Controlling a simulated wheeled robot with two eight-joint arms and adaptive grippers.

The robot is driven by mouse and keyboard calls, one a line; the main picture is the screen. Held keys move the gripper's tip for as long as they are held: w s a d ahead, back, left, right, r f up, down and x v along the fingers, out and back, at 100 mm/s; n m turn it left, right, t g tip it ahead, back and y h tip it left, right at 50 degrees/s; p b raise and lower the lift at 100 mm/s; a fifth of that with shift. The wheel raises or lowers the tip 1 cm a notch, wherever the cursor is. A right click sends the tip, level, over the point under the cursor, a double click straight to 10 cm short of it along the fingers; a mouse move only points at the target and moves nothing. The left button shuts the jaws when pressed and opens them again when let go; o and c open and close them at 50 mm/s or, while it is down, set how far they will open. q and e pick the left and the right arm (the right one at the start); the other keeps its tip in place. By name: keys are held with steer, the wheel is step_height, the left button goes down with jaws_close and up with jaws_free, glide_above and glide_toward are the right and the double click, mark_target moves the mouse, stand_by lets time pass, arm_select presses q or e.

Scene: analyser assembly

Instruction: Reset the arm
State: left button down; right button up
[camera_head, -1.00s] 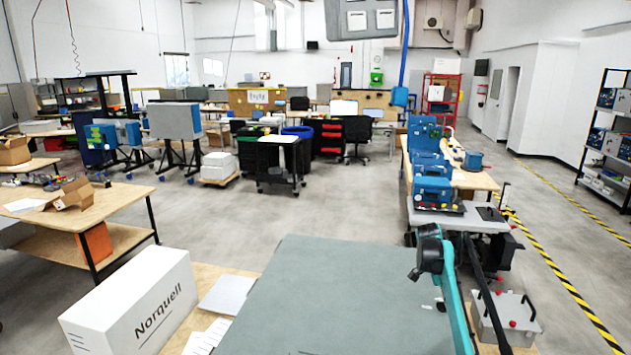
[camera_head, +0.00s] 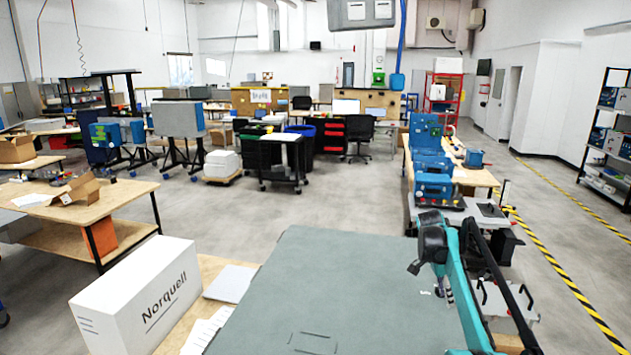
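My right arm is teal and black and rises from the lower right of the head view. Its dark end, with my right gripper (camera_head: 424,252), is over the right edge of the grey-green surface (camera_head: 330,290). The fingers are too small and dark to tell open from shut, and I see nothing clearly held. My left arm and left gripper are not in view.
A white Norquell box (camera_head: 140,298) stands at the lower left, beside papers. Blue equipment (camera_head: 433,187) sits on a bench behind my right arm. A grey box with handles (camera_head: 510,298) is right of the arm. Open floor (camera_head: 290,205) lies beyond the grey-green surface.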

steer(key=s+a+n+t+y+b, duration=0.1)
steer(key=s+a+n+t+b, duration=0.1)
steer(key=s+a+n+b, duration=0.55)
steer(key=s+a+n+t+y+b, duration=0.15)
steer(key=s+a, duration=0.35)
steer(key=s, duration=0.5)
steer(key=s+a+f+n+b, duration=0.1)
steer(key=s+f, duration=0.1)
steer(key=s, duration=0.1)
steer(key=s+a+f+n+t+b, duration=0.1)
steer(key=s+f+n+b, duration=0.1)
steer(key=s+f, duration=0.1)
steer(key=s+a+f+n+t+b, duration=0.1)
steer(key=s+a+f, duration=0.1)
steer(key=s, duration=0.2)
steer(key=shift+f, duration=0.15)
steer(key=s+a+f+n+b, duration=0.2)
steer(key=s+f, duration=0.3)
steer(key=f, duration=0.1)
steer(key=s+a+f+n+t+y+b, duration=0.1)
steer(key=s+a+f+n+b, duration=0.1)
steer(key=s+f, duration=0.3)
steer(key=shift+s+f+n, duration=0.4)
steer(key=shift+f+n, duration=0.1)
steer(key=shift+f, duration=0.25)
steer(key=shift+t+y, duration=0.25)
steer(key=shift+t, duration=0.1)
